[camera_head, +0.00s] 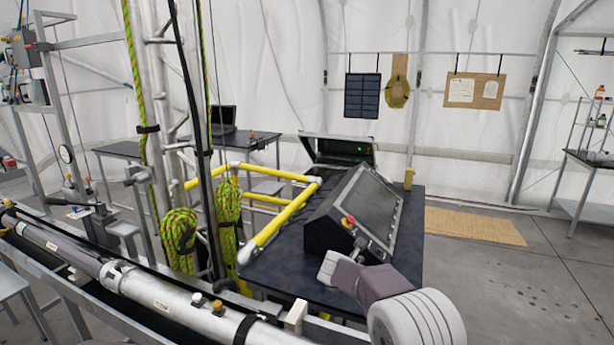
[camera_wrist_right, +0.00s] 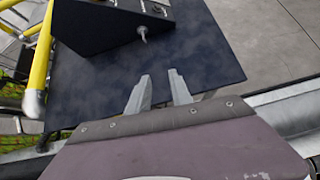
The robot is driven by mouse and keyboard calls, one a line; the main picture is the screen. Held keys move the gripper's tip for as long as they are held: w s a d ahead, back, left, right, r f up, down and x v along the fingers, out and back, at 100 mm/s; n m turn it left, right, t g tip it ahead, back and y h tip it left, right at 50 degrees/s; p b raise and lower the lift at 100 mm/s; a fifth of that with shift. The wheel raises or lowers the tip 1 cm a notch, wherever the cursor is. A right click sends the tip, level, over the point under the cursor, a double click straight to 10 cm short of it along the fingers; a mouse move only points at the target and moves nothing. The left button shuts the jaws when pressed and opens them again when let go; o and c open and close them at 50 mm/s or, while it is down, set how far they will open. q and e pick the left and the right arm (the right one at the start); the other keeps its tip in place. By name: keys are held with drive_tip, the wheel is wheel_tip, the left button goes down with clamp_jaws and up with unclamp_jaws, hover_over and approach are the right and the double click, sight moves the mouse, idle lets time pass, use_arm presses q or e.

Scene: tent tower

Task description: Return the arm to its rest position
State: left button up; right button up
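My right arm comes in from the bottom right of the head view. Its gripper (camera_head: 328,266) is over the near part of the dark table, just in front of the control console. In the right wrist view the two fingers (camera_wrist_right: 160,76) stand apart with a gap between them. Only dark tabletop shows behind that gap, and nothing is held. My left arm and left gripper are not in the head view.
The sloped control console (camera_head: 365,210), with a red knob (camera_head: 348,222), stands on the dark table (camera_head: 285,270). A yellow rail (camera_head: 280,225) runs along the table's left. Rope coils (camera_head: 180,240) hang by the metal tower. Floor right of the table (camera_head: 530,280) is clear.

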drive_tip(key=s+d+r+n+t, duration=0.2)
drive_tip(key=s+d+r+n, duration=0.2)
drive_tip(key=d+r+n, duration=0.35)
drive_tip(key=s+a+f+n+g+y, duration=0.1)
drive_tip(key=s+f+n, duration=0.2)
drive_tip(key=s+n, duration=0.3)
drive_tip(key=s+a+f+n+g+y, duration=0.1)
drive_tip(key=s+a+f+n+y, duration=0.1)
drive_tip(key=s+f+n, duration=0.2)
drive_tip(key=s+a+f+n+g+y, duration=0.1)
drive_tip(key=s+f+n+g+y, duration=0.1)
drive_tip(key=s+n, duration=0.6)
drive_tip(key=shift+a+f+n, duration=0.15)
drive_tip(key=shift+f+n, duration=0.25)
drive_tip(key=shift+n, duration=0.55)
drive_tip(key=shift+a+f+n, duration=0.15)
drive_tip(key=shift+f+n, duration=0.25)
drive_tip(key=shift+n, duration=0.5)
drive_tip(key=s+f+n+g, duration=0.2)
drive_tip(key=s+f+n, duration=0.1)
drive_tip(key=s+n, duration=0.3)
drive_tip(key=s+d+f+n+g, duration=0.1)
drive_tip(key=s+f+n+g, duration=0.2)
drive_tip(key=s+n, duration=0.3)
drive_tip(key=shift+s+d+f+g+h, duration=0.3)
drive_tip(key=shift+s+h, duration=0.1)
drive_tip(key=shift+s, duration=0.7)
